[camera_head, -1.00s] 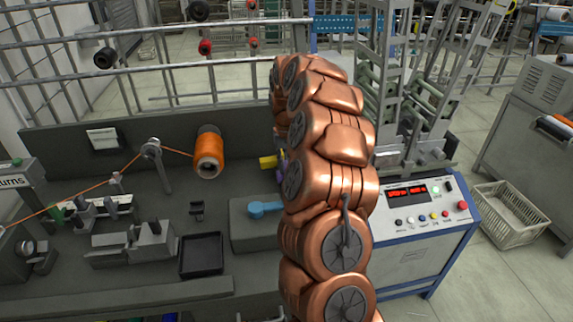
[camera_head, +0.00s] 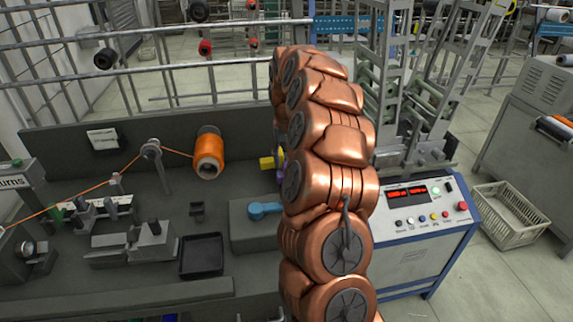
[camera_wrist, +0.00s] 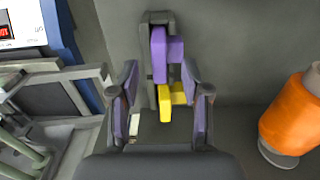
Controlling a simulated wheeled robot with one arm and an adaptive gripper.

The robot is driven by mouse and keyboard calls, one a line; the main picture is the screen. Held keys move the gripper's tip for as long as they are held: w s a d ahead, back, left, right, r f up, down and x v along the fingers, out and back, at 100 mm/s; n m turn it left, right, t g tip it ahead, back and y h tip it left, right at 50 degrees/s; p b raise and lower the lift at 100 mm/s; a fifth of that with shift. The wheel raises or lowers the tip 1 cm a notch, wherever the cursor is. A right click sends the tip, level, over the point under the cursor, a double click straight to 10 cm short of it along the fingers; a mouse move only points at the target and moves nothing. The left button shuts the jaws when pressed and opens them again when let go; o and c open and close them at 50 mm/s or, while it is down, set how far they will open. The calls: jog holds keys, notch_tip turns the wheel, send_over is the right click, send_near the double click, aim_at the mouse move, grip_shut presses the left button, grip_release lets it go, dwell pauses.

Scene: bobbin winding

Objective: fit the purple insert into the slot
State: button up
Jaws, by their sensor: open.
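A purple insert (camera_wrist: 158,58) shows in the wrist view as an upright bar with a side stub. It is at a dark grey upright holder (camera_wrist: 158,18); I cannot tell how deep it sits in a slot. A yellow piece (camera_wrist: 165,103) with a similar stub is just below it in the picture. My gripper (camera_wrist: 160,82) is open, its two fingers to the left and right of these pieces, with a gap on each side. In the head view the purple insert (camera_head: 281,157) is partly hidden by my arm, beside the yellow piece (camera_head: 266,163).
An orange spool (camera_head: 208,153) stands left of the pieces and shows at right in the wrist view (camera_wrist: 292,115). A grey block with a blue lever (camera_head: 265,210) and a black tray (camera_head: 201,256) lie nearer. A control box (camera_head: 420,220) is at right.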

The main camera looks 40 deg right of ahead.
notch_tip(320, 180, up, 10)
jog(key=shift+f, duration=0.25)
jog(key=shift+a, duration=0.1)
